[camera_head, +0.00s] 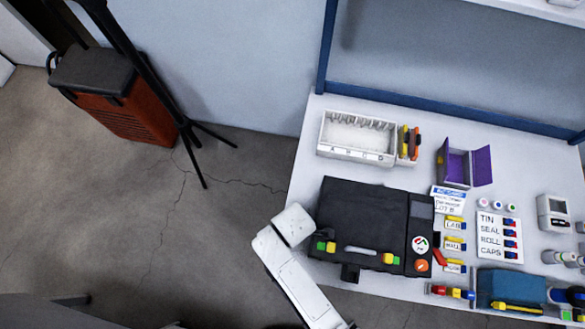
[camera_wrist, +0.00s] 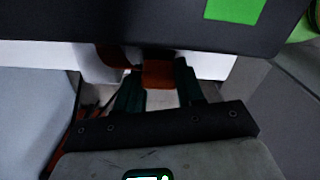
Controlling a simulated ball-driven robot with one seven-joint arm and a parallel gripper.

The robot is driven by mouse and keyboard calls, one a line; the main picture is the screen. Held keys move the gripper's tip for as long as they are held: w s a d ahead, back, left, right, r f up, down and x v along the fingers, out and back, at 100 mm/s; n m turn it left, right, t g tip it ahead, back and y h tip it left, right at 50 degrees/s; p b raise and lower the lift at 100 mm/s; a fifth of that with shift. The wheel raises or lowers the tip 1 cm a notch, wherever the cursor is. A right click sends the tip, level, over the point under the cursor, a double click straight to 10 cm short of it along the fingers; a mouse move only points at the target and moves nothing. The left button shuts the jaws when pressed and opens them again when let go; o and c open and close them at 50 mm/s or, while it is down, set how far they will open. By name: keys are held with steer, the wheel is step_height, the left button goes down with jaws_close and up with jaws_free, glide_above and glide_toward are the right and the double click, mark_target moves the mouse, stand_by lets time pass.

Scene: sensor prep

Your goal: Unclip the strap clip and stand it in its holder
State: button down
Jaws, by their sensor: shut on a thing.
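In the wrist view, my gripper (camera_wrist: 160,84) is shut on an orange-brown piece (camera_wrist: 158,73), which looks like the strap clip. It sits between the dark fingertips, close by the black case's front side and the white table edge. In the head view, my white arm reaches the front left of the black case (camera_head: 365,215); my fingers and the clip cannot be made out there. The case also shows in the wrist view (camera_wrist: 150,22), with a green patch (camera_wrist: 235,10). A small holder (camera_head: 403,157) with yellow and orange upright items stands behind the case; whether it is the clip's holder is unclear.
A white lettered tray (camera_head: 347,153) stands at the back left of the table (camera_head: 308,160). A purple open box (camera_head: 456,166), label cards, a TIN/SEAL/ROLL/CAPS board (camera_head: 490,247) and a blue box (camera_head: 510,286) crowd the right.

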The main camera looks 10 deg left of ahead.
steer(key=shift+f, duration=0.55)
stand_by(1.4)
steer(key=shift+c, duration=1.9)
jaws_free()
steer(key=shift+r+p, duration=3.55)
steer(key=shift+p, duration=0.05)
